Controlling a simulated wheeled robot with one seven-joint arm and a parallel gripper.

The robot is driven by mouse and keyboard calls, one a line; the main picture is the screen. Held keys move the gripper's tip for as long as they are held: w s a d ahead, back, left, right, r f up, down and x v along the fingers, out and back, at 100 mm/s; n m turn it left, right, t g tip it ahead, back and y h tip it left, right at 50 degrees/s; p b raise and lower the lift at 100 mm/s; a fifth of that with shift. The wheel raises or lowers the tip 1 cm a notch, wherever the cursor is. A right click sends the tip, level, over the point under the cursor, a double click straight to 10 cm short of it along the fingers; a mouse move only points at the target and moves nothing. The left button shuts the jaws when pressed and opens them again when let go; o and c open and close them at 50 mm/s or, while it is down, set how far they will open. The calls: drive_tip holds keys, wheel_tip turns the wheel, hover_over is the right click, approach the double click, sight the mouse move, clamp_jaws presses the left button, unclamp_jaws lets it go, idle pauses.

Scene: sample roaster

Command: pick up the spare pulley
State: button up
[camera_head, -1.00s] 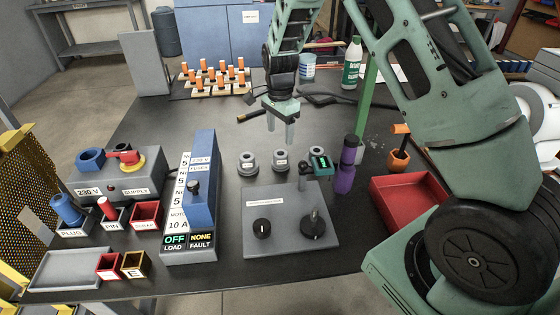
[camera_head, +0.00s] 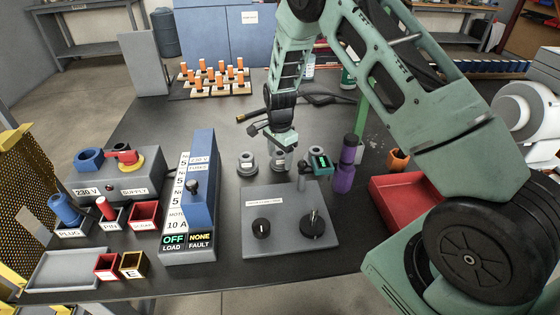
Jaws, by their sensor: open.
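Several small grey stepped pulley-like parts stand on the dark bench behind the grey plate with knobs. The left one (camera_head: 247,164) has a small white label. The middle one (camera_head: 279,163) stands under my gripper (camera_head: 280,151), with its top partly hidden by the fingers. A third (camera_head: 316,152) stands to the right, behind a small teal display. The labels are too small to read, so I cannot tell which is the spare pulley. My gripper is open and points down at the middle part. I cannot tell whether the fingers touch it.
The grey knob plate (camera_head: 262,228) is in front, with the teal display (camera_head: 321,162) on a post. A purple bottle-shaped thing (camera_head: 344,175) and a red tray (camera_head: 400,205) stand to the right. A blue block (camera_head: 201,175) is at left.

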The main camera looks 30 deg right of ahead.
drive_tip(key=c, duration=1)
wheel_tip(320, 180, up, 10)
drive_tip(key=shift+p, duration=0.3)
